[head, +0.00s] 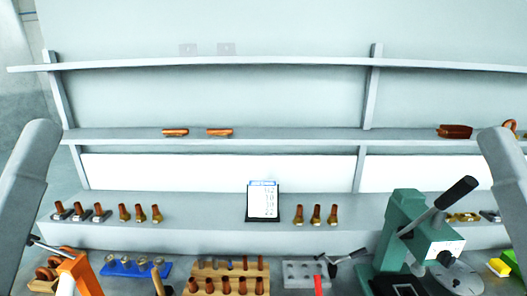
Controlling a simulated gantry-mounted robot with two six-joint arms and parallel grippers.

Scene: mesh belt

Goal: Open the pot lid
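I see no pot and no pot lid in the head view. Grey links of my two arms show at the left and right edges of the picture. Both run down out of the frame, and neither gripper is in view.
A workbench holds a green lever press (407,225) at the right, a wooden rack (228,271), a blue rack (136,268) and an orange tool (81,272) at the left. Behind stand a clipboard (263,201) and shelves (270,136) with copper-coloured parts. The upper shelf (220,63) is empty.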

